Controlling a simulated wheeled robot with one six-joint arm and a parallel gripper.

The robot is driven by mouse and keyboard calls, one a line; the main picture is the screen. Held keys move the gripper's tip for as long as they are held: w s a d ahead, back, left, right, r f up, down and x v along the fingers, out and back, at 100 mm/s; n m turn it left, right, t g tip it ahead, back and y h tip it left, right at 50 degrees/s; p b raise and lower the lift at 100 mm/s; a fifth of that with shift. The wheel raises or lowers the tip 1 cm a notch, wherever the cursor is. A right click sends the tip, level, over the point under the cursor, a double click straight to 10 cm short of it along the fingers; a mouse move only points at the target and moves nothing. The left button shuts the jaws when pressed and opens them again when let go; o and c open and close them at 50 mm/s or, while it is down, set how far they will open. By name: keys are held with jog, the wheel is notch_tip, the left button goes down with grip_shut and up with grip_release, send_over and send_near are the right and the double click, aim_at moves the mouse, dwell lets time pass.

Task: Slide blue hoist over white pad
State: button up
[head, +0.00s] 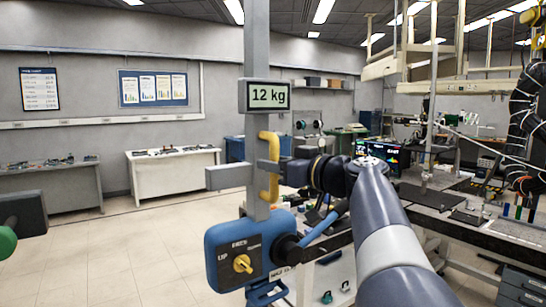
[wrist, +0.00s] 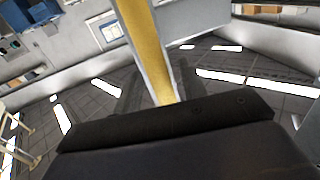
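The blue hoist (head: 232,258) is a blue box with a yellow knob and up/down lettering, low on a grey mast (head: 256,45). A display on the mast reads 12 kg. A yellow upright handle (head: 268,188) is on the mast above the box. My gripper (head: 270,167) is at this handle, with a grey finger across its front; the other finger is not clear, so its grip cannot be told. In the wrist view the yellow handle (wrist: 148,40) runs up from the dark gripper body. I cannot make out a white pad in either view.
A dark-topped workbench (head: 440,205) with tools and a screen stands at right. A white table (head: 175,175) and a grey table (head: 50,195) stand along the back wall. A green-ended black part (head: 20,220) shows at the left edge. The tiled floor at left is clear.

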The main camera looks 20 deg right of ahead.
jog(key=shift+w+a, duration=0.2)
jog(key=shift+w, duration=0.25)
grip_shut()
dwell(0.3)
